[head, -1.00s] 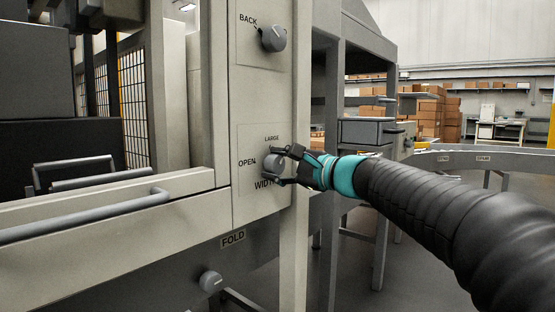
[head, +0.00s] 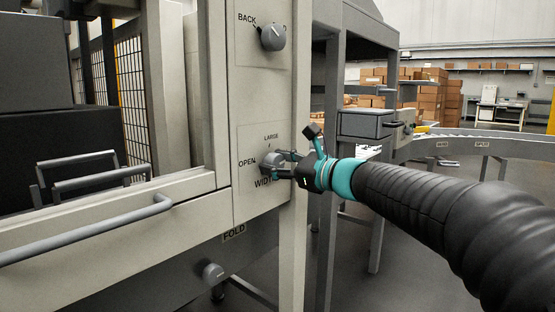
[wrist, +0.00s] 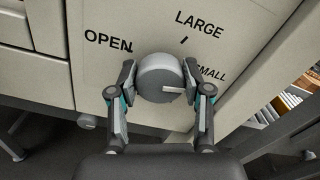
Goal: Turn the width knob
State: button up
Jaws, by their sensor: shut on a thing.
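The width knob (head: 270,162) is a round grey knob on the pale machine panel (head: 262,108), with the labels OPEN, LARGE and WIDTH around it. In the wrist view the knob (wrist: 156,76) shows a white pointer line aimed right, just below the word SMALL. My gripper (wrist: 160,88) is shut on the knob, with one finger at its left side and one at its right. In the head view my gripper (head: 281,165) reaches the knob from the right and hides part of it and of the lettering.
Another knob (head: 273,37) labelled BACK sits above, and a lower knob (head: 212,274) sits below the FOLD label. A grey bar handle (head: 90,230) runs along the left. Machine frame posts stand close behind my gripper.

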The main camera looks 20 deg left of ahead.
jog(key=shift+f, duration=0.1)
dwell(0.4)
jog(key=o, duration=1.2)
jog(key=shift+c, duration=0.2)
jog(key=v, duration=1.2)
